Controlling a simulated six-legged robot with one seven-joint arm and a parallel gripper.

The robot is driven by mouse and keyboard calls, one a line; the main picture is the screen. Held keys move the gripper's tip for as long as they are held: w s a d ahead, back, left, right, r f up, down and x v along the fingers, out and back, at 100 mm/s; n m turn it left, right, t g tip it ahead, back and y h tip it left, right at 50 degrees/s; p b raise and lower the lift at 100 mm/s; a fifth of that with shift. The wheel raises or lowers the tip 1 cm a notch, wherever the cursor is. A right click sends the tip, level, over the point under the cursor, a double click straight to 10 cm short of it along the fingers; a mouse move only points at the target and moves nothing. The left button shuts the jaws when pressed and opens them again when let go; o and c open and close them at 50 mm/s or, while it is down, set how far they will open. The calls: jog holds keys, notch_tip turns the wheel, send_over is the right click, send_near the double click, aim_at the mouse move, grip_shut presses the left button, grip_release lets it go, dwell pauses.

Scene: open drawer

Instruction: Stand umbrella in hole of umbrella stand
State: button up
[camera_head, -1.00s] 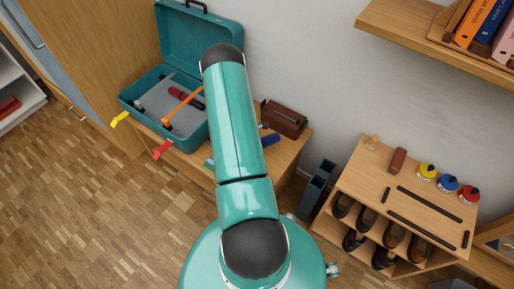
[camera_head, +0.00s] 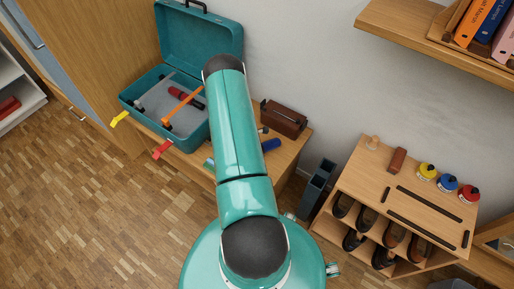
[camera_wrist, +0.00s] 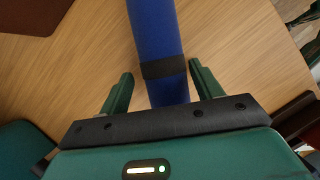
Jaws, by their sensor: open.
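The blue folded umbrella (camera_head: 270,145) lies on the wooden cabinet top, partly hidden by my arm in the head view. In the wrist view the umbrella (camera_wrist: 153,30) runs down the middle, with a black band around it. My gripper (camera_wrist: 160,70) is open, with one green finger on each side of the umbrella and visible gaps to both. I cannot tell how deep the fingers reach. In the head view my gripper is hidden behind my arm. The dark grey umbrella stand (camera_head: 316,186) stands on the floor between the cabinet and the shoe rack.
An open teal toolbox (camera_head: 200,35) with tools is on the cabinet (camera_head: 290,150), left of my arm. A brown case (camera_head: 284,118) lies behind the umbrella. The shoe rack (camera_head: 365,180) is close right of the stand. A wall shelf (camera_head: 425,40) juts out at upper right.

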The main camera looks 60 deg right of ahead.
jog(key=v, duration=1.2)
jog(key=shift+r, duration=0.15)
jog(key=w+a+r+m+t+h, duration=0.1)
jog(key=w+a+r, duration=0.1)
jog(key=w+r, duration=0.35)
jog(key=w+a+r+m, duration=0.2)
jog(key=w+r, duration=0.1)
jog(key=r, duration=0.6)
jog(key=w+a+r+m+t, duration=0.1)
jog(key=w+a+r+m, duration=0.1)
jog(key=a+r, duration=0.6)
jog(key=w+a+r+m+t, duration=0.1)
jog(key=w+a+r+t, duration=0.15)
jog(key=a+r, duration=0.55)
jog(key=s+a+r+m+t+y, duration=0.1)
jog(key=s+a+r, duration=0.3)
jog(key=a, duration=0.4)
jog(key=s+a+r+m+t+y, duration=0.1)
jog(key=s+a+r+y, duration=0.1)
jog(key=s+a+r, duration=0.2)
jog(key=s+a+r+m+t+y, duration=0.1)
jog(key=s+a+r, duration=0.3)
jog(key=a+r, duration=0.5)
jog(key=a+m+t, duration=0.1)
jog(key=a, duration=0.3)
jog(key=shift+y, duration=0.3)
jog(key=shift+r, duration=0.1)
